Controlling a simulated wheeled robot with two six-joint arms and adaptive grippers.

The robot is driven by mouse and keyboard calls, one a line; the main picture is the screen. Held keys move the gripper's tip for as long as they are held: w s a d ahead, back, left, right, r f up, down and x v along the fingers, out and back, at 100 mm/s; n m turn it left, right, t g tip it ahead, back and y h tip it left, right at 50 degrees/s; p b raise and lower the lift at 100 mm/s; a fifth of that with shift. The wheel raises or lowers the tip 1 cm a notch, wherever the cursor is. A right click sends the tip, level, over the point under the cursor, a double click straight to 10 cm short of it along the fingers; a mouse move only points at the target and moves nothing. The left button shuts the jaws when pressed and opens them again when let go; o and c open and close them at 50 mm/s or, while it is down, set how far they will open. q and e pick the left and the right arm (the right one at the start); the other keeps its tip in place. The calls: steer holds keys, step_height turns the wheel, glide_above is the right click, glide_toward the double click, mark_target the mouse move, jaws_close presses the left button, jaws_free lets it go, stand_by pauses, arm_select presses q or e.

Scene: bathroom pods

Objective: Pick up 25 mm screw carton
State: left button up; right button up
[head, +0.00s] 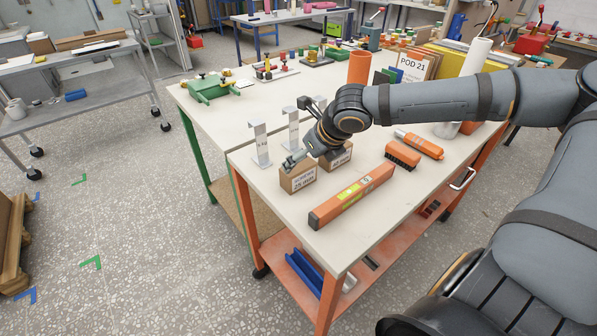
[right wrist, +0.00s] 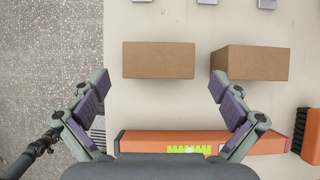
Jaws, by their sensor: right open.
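The 25 mm screw carton (head: 297,181) is a small brown box with a white label, standing near the left edge of the pale bench top. In the right wrist view the carton (right wrist: 158,61) lies ahead of and between my fingers, with its plain brown top showing. My right gripper (right wrist: 160,88) is open and empty. In the head view the right gripper (head: 303,137) hangs over the carton and partly covers the area behind it. I cannot tell its exact height above the box. My left gripper is not in view.
A second brown carton (head: 338,157) stands close to the right. An orange spirit level (head: 351,196) lies in front, with a brush (head: 403,156) further right. Metal brackets (head: 260,143) stand behind. An orange tube (head: 359,68) and POD 21 sign (head: 412,66) stand further back.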

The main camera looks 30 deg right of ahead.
steer(key=shift+w+a+f, duration=0.1)
steer(key=shift+w+f, duration=0.05)
steer(key=shift+f, duration=0.1)
